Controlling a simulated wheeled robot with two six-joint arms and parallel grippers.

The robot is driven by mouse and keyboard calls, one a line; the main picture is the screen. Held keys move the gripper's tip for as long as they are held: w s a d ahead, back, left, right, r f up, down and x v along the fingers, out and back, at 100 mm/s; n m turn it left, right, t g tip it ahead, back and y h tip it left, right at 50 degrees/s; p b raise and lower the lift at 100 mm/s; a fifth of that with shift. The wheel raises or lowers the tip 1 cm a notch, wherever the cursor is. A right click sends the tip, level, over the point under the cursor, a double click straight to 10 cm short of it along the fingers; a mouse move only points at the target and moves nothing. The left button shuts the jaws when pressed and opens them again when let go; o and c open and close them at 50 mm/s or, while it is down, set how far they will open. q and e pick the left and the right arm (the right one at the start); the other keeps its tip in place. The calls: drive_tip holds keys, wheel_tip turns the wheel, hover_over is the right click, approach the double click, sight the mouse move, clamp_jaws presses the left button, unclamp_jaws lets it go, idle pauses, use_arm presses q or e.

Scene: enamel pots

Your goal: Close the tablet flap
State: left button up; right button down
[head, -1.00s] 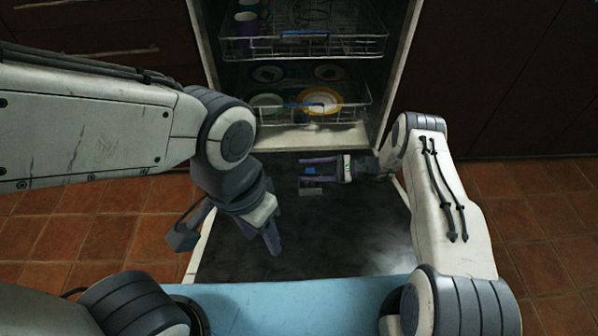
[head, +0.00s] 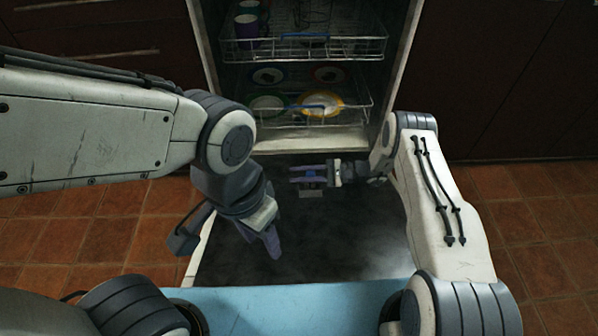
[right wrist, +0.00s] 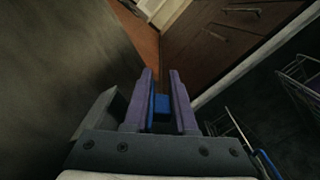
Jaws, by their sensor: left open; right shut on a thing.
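The dishwasher door (head: 330,245) lies folded down, its dark inner face up. My right gripper (head: 297,175) is over the part of the door near the tub and is shut on a small blue block, which shows between its fingers (right wrist: 160,103) in the right wrist view. A small grey piece (head: 311,193), perhaps the tablet flap, shows just below the gripper in the head view. I cannot tell its angle, and the tablet compartment is not clear to see. My left gripper (head: 226,240) is open and empty over the door's left part.
The upper rack (head: 330,45) holds purple cups, and the lower rack (head: 310,120) holds several plates, both inside the tub. Dark cabinets (head: 500,80) stand on both sides. Tiled floor (head: 100,225) shows beside the door.

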drive_tip(key=n, duration=0.1)
drive_tip(key=s+f+n, duration=0.1)
drive_tip(key=n, duration=0.1)
drive_tip(key=shift+s+d+n+p, duration=0.1)
drive_tip(key=shift+s+n+p, duration=0.1)
drive_tip(key=shift+n+p, duration=0.1)
drive_tip(key=c, duration=0.8)
unclamp_jaws()
drive_tip(key=shift+s, duration=0.1)
